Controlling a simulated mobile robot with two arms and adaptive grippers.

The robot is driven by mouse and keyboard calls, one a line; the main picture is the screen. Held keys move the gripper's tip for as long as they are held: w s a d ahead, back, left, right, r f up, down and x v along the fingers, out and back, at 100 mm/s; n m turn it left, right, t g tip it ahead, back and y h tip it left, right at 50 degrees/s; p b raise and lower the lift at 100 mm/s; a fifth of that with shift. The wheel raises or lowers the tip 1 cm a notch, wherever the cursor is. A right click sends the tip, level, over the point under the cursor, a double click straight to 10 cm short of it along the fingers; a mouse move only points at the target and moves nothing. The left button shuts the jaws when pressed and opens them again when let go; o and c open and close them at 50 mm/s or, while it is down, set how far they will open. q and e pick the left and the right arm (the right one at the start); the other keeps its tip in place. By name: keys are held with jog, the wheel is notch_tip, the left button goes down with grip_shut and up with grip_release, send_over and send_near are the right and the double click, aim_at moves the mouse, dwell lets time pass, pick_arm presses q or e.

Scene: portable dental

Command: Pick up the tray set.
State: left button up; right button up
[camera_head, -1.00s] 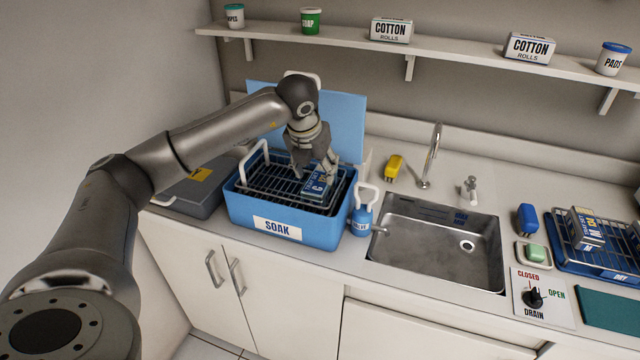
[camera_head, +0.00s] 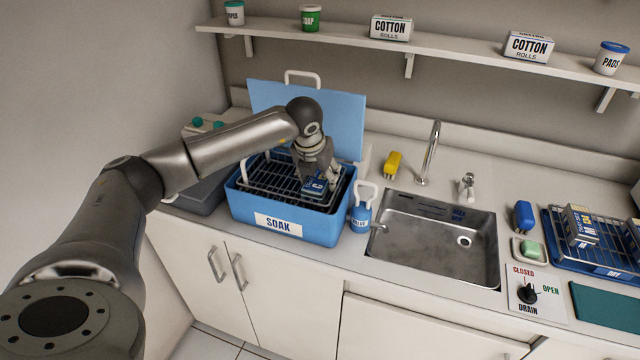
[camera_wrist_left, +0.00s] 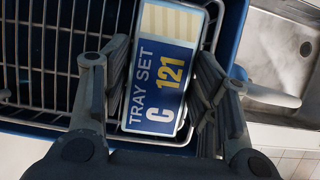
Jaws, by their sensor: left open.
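The tray set (camera_head: 316,187) is a small box with a blue label. In the left wrist view the tray set (camera_wrist_left: 160,80) reads "TRAY SET C 121". It lies on the dark wire rack (camera_head: 272,180) inside the blue tub (camera_head: 318,231) marked "SOAK". My left gripper (camera_head: 317,180) is directly above it, pointing down. In the left wrist view the fingers of my left gripper (camera_wrist_left: 160,90) are open, one on each long side of the tray set. I cannot tell whether they touch it. My right gripper is not in view.
The tub's blue lid (camera_head: 340,115) stands open behind. A blue jug (camera_head: 361,218) stands at the tub's right, then the steel sink (camera_head: 420,245). A yellow item (camera_head: 392,163) lies behind the sink. A blue drying rack (camera_head: 590,262) with boxes stands at far right.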

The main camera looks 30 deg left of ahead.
pick_arm(q)
jog(key=shift+f, duration=0.2)
dwell(0.4)
jog(key=c, duration=0.8)
